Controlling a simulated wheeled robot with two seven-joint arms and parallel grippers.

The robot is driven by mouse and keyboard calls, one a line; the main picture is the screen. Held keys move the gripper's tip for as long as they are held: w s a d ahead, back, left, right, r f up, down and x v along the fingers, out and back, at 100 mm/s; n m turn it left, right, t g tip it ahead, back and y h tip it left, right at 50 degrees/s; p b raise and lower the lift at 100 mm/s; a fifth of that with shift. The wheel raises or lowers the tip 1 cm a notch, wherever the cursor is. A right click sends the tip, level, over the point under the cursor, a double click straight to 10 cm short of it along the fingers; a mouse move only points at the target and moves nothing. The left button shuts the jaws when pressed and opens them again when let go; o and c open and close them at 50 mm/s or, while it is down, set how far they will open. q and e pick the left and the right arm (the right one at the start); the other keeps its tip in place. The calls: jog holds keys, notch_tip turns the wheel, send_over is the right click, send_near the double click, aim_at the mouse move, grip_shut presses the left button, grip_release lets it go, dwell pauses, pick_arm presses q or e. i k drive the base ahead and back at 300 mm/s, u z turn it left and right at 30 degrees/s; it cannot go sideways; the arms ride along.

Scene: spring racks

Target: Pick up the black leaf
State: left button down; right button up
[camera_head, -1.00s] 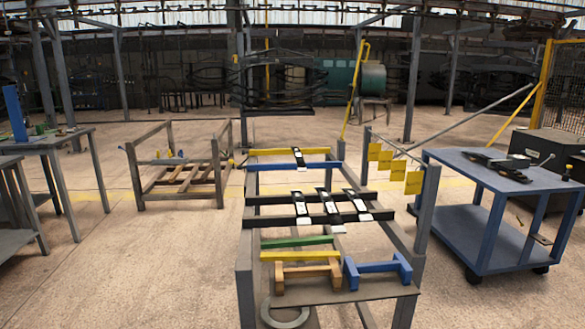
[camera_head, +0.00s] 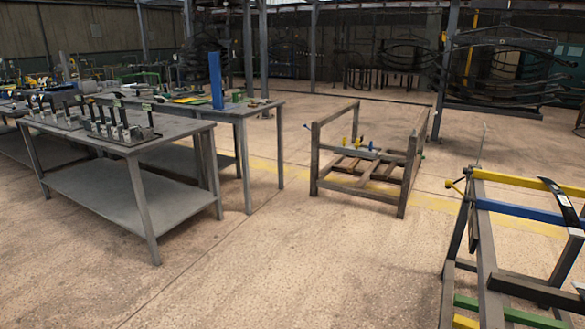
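A black curved leaf (camera_head: 559,201) lies across the yellow bar (camera_head: 520,182) and blue bar (camera_head: 520,211) of the spring rack at the right edge. A light patch shows on its lower part, and the picture edge is close to it. Another dark piece lower down is cut off by the right edge. Long dark leaf springs (camera_head: 503,96) also hang in bundles on a rack at the back right. Neither of my grippers is in view.
A grey two-level table (camera_head: 165,130) at the left holds several upright black pieces on a base. Behind it stands another table with a blue post (camera_head: 216,80). A low metal frame (camera_head: 362,190) stands mid-floor. Open concrete floor (camera_head: 320,265) lies in front.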

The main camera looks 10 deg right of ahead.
aim_at(574, 228)
jog(key=z, duration=0.4)
jog(key=i, duration=2.35)
jog(key=z, duration=1.1)
